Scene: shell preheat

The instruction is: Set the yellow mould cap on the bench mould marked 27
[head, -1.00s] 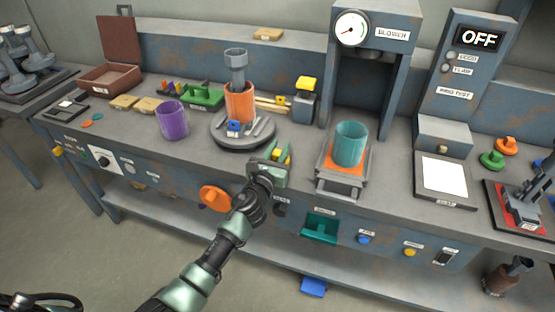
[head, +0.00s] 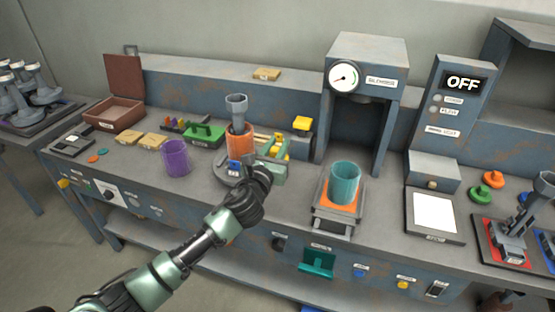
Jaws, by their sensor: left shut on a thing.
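My left gripper (head: 276,160) reaches over the bench from the front, just right of the round turntable (head: 228,173). It is shut on a small yellow piece (head: 278,150), which looks like the yellow mould cap and is partly hidden by the fingers. An orange cylindrical mould (head: 240,146) with a grey funnel-like part (head: 237,112) in its top stands on the turntable. A purple mould (head: 177,158) stands to the left, and a teal mould (head: 345,183) on an orange plate to the right. I cannot read a 27 on any of them.
The blower frame (head: 366,60) rises behind the teal mould. A green tray (head: 205,135) is behind the purple mould. A white pad (head: 434,213) and orange and green knobs lie right.

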